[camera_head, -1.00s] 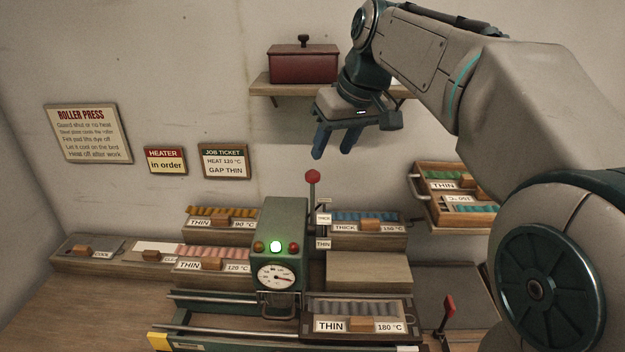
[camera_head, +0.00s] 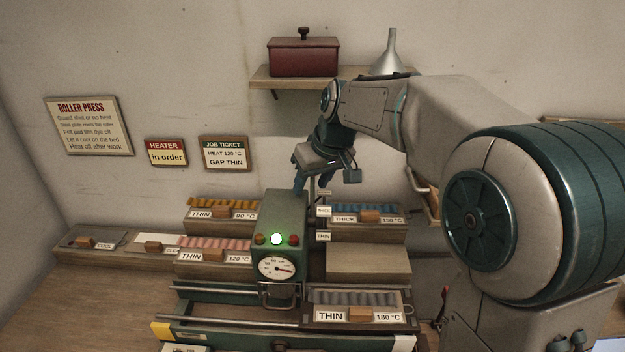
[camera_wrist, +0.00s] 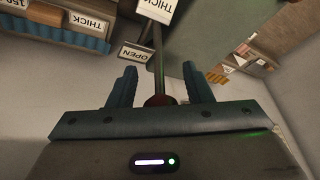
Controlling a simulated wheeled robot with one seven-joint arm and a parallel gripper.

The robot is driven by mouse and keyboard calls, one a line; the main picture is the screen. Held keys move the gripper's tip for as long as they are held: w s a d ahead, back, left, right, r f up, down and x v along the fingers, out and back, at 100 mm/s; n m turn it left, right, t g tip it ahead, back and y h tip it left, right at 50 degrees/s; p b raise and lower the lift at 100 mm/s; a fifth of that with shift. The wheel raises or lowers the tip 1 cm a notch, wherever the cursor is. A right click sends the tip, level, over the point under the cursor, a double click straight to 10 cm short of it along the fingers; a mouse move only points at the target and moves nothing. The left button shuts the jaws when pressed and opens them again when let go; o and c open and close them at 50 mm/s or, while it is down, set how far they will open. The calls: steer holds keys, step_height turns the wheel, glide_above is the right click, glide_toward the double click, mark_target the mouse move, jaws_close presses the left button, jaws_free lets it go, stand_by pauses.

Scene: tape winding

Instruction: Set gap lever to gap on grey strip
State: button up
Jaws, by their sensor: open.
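The gap lever has a dark rod (camera_wrist: 158,60) and a dark red knob (camera_wrist: 160,100). In the wrist view the knob is between the spread fingers of my gripper (camera_wrist: 160,86), which is open; I cannot tell if they touch it. An OPEN plate (camera_wrist: 137,54) is beside the rod and a THICK plate (camera_wrist: 157,8) lies farther along. In the head view my gripper (camera_head: 306,182) hides the knob above the green press (camera_head: 283,220). THICK (camera_head: 323,211) and THIN (camera_head: 323,237) plates show beside the press. The grey strips (camera_head: 352,297) lie in a tray marked THIN, 180 °C.
The job ticket (camera_head: 224,153) reads heat 120 °C, gap thin. A shelf (camera_head: 262,82) with a red box and funnel is above.

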steer(key=shift+c, duration=0.4)
jaws_close()
